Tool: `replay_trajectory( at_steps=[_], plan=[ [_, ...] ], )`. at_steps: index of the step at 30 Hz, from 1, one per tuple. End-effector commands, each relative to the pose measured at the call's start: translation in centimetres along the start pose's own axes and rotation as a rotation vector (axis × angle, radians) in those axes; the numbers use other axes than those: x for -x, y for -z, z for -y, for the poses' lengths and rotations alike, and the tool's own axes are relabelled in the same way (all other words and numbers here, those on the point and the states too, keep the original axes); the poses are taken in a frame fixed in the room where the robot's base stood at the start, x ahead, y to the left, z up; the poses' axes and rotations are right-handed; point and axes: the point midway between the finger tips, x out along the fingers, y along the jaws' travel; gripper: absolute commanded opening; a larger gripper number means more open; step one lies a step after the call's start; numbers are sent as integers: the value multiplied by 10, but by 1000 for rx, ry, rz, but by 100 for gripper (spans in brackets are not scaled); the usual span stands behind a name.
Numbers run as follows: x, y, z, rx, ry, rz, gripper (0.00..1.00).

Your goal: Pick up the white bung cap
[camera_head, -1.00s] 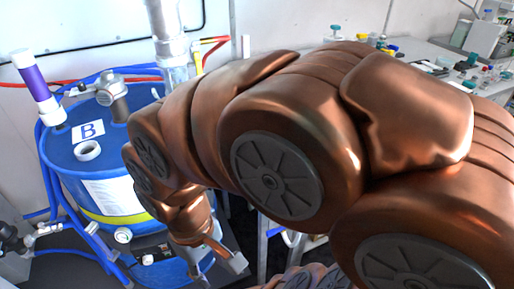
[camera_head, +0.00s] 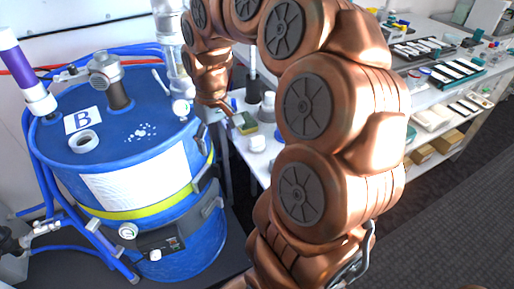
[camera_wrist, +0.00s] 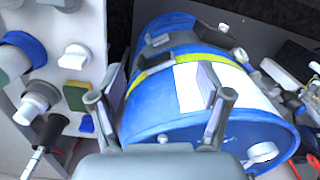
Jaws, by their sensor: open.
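A short white cap (camera_head: 257,143) stands near the front of a small white table beside the blue drum; it looks like the bung cap.
The blue drum (camera_head: 150,215) marked B stands left of the table, with a white ring (camera_head: 85,141) and fittings on its lid. A yellow-green sponge (camera_head: 246,123) lies beside the cap. A long workbench (camera_head: 435,98) with trays stands at right. Grey floor is open at lower right.

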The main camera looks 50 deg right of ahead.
Motion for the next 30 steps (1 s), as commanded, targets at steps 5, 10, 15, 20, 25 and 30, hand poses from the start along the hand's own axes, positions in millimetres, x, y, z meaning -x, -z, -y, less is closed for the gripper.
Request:
replay_trajectory(
  at_steps=[5,10,15,20,25,30],
  plan=[
    [-21,35,-76,-109,0,-21,77],
    [-37,46,-139,-201,-11,-26,77],
    [-46,46,-173,-252,-22,-27,77],
    [-56,46,-181,-263,-24,-25,77],
    [-71,46,-180,-262,-23,-23,77],
    [-81,48,-180,-262,-24,-25,77]
  ],
)
